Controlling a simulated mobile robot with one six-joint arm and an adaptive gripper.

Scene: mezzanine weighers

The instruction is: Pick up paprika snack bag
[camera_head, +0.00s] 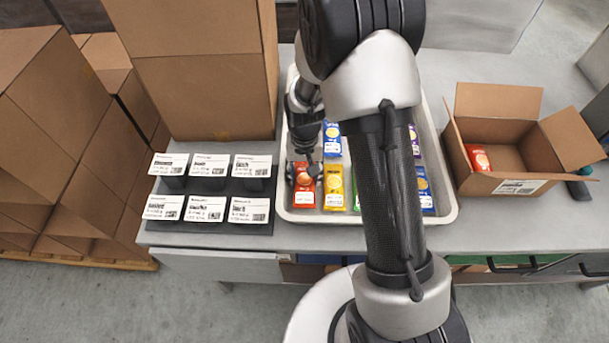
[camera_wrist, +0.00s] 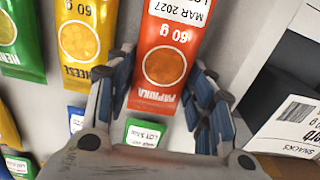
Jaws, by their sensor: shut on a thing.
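The paprika snack bag (camera_head: 303,188) is red-orange with a round orange picture and a white label. It is at the front left corner of the white tray (camera_head: 338,217). In the wrist view the bag (camera_wrist: 166,62) runs up between the two fingers, its printed name toward the palm. My gripper (camera_head: 304,172) is shut on the bag, one finger along each side in the wrist view (camera_wrist: 162,70). I cannot tell whether the bag still touches the tray. My arm hides the middle of the tray in the head view.
A yellow cheese bag (camera_head: 334,187) stands close to the right, then a green bag (camera_wrist: 20,38). Blue bags lie further along. An open carton (camera_head: 515,188) at right holds a red bag (camera_head: 478,158). Black holders with white label cards (camera_head: 207,207) stand left of the tray, below a tall cardboard box (camera_head: 205,80).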

